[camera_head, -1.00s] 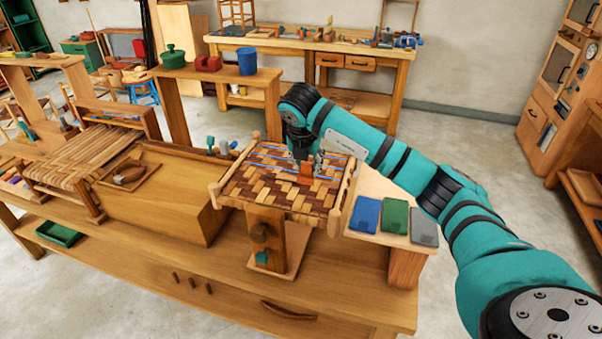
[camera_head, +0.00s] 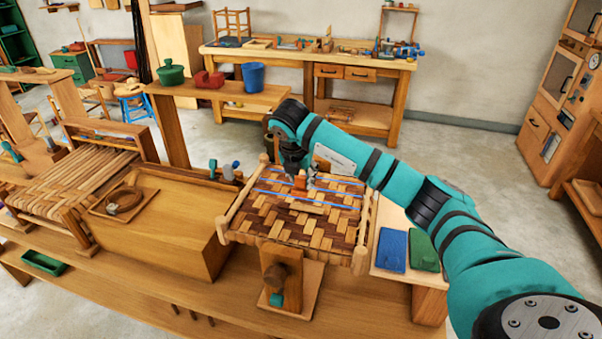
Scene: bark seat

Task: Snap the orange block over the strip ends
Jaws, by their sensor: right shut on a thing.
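The woven bark seat (camera_head: 300,232), in light and dark brown strips on a wooden frame, stands on the bench in the head view. Thin blue lines (camera_head: 330,204) run across its far part. My right gripper (camera_head: 301,179) is over the far part of the seat, pointing down. It is shut on the small orange block (camera_head: 300,183), which shows just below the fingers. I cannot tell whether the block touches the weave. The strip ends are too small to make out. My left gripper is not in view.
A blue pad (camera_head: 392,250) and a green pad (camera_head: 424,250) lie on a side board right of the seat. A wooden box (camera_head: 170,230) stands to its left. A shelf behind holds a green pot (camera_head: 171,76) and a blue cup (camera_head: 253,77).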

